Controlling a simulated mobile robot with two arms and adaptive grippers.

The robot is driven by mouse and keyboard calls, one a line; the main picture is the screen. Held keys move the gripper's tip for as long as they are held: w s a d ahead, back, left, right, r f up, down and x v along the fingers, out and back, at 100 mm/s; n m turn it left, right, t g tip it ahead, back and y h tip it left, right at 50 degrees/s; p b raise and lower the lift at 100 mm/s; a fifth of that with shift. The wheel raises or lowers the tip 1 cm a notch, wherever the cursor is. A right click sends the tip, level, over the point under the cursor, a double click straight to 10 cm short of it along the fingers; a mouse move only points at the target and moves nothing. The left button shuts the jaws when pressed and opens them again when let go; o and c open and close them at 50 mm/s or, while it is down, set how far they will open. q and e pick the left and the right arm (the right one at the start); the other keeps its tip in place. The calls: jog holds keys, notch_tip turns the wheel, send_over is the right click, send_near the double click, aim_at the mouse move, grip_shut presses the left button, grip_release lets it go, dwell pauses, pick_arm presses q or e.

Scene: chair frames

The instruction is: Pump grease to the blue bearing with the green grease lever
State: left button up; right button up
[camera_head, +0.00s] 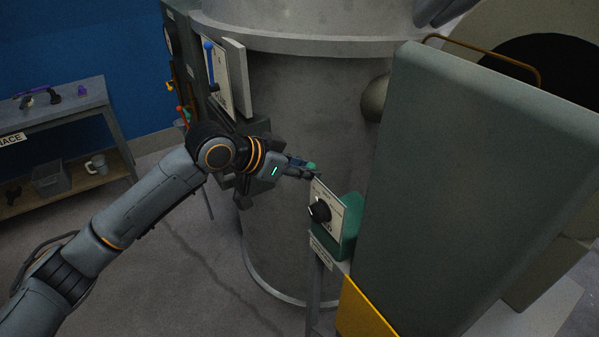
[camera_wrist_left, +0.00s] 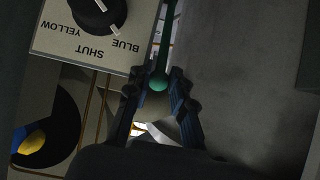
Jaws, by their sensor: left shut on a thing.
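The green grease lever (camera_head: 312,165) shows only as a small green tip at my left gripper (camera_head: 308,172) in the head view. In the left wrist view the green lever (camera_wrist_left: 158,78) is a rod with a rounded end, held between the fingers of my left gripper (camera_wrist_left: 157,92). A panel (camera_wrist_left: 62,42) beside it carries a black selector knob (camera_wrist_left: 92,12) with the words YELLOW, SHUT and BLUE. The knob appears turned towards BLUE. The green pump body (camera_head: 351,222) stands behind the panel. I cannot identify the blue bearing. My right gripper is out of view.
A large grey cabinet (camera_head: 465,190) stands close on the right. A grey cylinder (camera_head: 295,110) rises behind my gripper. A blue lever (camera_head: 210,65) is on a panel at upper left. A workbench (camera_head: 75,105) with tools stands far left. Open floor lies at lower left.

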pick_arm(q)
jog(key=shift+w+r, duration=0.1)
jog(key=shift+r, duration=0.1)
jog(key=shift+w+d+r, duration=0.15)
jog(key=shift+d, duration=0.2)
jog(key=shift+w+d+r, duration=0.25)
jog(key=shift+w+d, duration=0.25)
jog(key=shift+d, duration=0.2)
jog(key=shift+w+d+r, duration=0.2)
jog(key=shift+w+d, duration=0.3)
jog(key=shift+d, duration=0.15)
jog(key=o, duration=1)
jog(key=shift+f, duration=0.1)
jog(key=shift+a, duration=0.1)
